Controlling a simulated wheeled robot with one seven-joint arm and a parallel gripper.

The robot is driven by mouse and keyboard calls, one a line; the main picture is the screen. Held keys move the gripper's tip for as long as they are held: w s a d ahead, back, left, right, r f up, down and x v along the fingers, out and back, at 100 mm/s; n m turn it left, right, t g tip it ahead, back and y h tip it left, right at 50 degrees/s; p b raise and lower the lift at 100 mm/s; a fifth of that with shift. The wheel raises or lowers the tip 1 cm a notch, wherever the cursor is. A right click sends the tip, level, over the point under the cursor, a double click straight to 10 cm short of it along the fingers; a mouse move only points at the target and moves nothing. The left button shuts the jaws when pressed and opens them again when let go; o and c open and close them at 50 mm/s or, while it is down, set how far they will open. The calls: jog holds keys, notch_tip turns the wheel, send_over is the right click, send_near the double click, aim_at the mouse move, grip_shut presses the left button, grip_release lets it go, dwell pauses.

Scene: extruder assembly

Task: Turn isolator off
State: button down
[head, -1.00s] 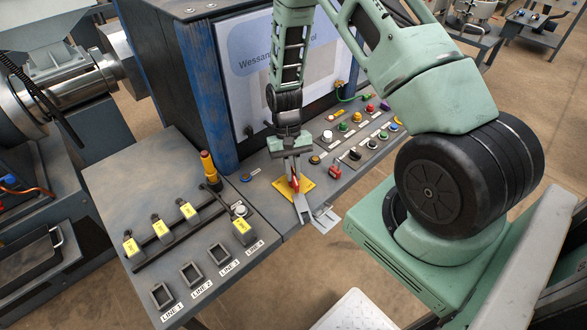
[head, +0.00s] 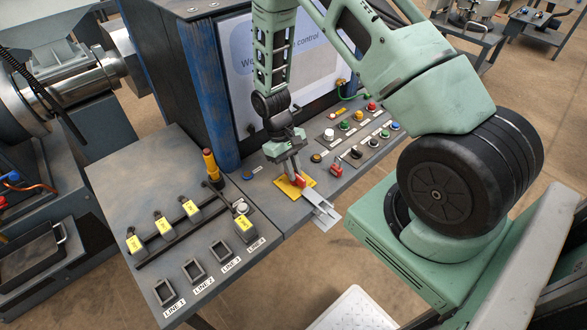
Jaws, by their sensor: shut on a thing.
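The isolator is a red handle (head: 300,182) on a yellow plate (head: 284,189) at the front part of the control panel, in the middle of the head view. My gripper (head: 297,178) reaches down from above and is shut on the red handle. The fingers hide part of the handle, so its exact angle is hard to tell. A grey metal flap (head: 322,208) sticks out over the panel's front edge just below the yellow plate.
Coloured buttons (head: 358,116) and a black knob (head: 355,153) lie right of the isolator. A screen (head: 285,60) rises behind my gripper.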

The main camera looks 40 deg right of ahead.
jog(key=c, duration=1.5)
grip_release()
jog(key=shift+o, duration=0.2)
jog(key=v, duration=0.7)
jog(key=shift+w+r+b, duration=0.1)
jog(key=shift+r+b, duration=0.15)
jog(key=shift+b, duration=0.15)
